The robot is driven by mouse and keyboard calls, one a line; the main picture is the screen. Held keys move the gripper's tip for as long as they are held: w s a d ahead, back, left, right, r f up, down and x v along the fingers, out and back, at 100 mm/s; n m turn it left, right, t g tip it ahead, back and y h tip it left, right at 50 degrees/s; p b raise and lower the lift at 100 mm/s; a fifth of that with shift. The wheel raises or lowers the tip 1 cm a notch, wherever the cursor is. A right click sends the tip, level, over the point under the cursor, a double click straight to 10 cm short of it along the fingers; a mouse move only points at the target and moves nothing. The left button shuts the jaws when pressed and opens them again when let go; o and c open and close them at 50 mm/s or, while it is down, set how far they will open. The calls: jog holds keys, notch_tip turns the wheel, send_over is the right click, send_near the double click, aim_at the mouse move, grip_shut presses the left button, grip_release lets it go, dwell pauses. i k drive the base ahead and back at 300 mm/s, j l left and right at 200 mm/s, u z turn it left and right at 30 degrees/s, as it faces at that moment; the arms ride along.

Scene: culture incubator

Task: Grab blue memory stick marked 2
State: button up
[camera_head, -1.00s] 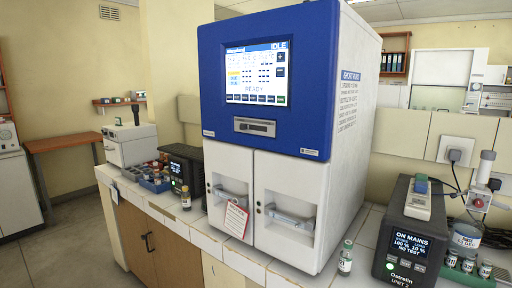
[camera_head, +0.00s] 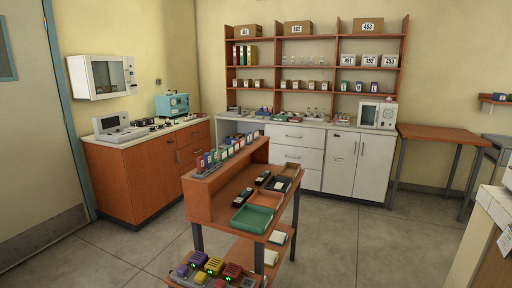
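I cannot make out a blue memory stick marked 2 in the head view. A row of small upright coloured pieces (camera_head: 226,151), some blue, red, green and white, stands on the raised ledge of a wooden trolley table (camera_head: 228,197). They are too small to read any marks or to tell whether they are memory sticks. My gripper is not in view.
The table also holds a green tray (camera_head: 252,219), with coloured boxes (camera_head: 214,265) on its low shelf. Wooden cabinets (camera_head: 134,177) stand left, white cabinets (camera_head: 358,163) and shelving (camera_head: 312,62) behind. A white counter (camera_head: 497,205) is at the right edge. Floor (camera_head: 345,235) right of the table is clear.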

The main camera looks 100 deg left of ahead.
aim_at(207, 156)
jog(key=k+j+u, duration=0.2)
jog(key=j+u, duration=0.2)
jog(key=k+j+u, duration=0.15)
jog(key=j+u, duration=0.6)
jog(key=j, duration=0.15)
jog(key=j+u, duration=0.4)
jog(key=j, duration=1.05)
jog(key=j+u, duration=0.1)
jog(key=j, duration=0.95)
jog(key=i, duration=0.05)
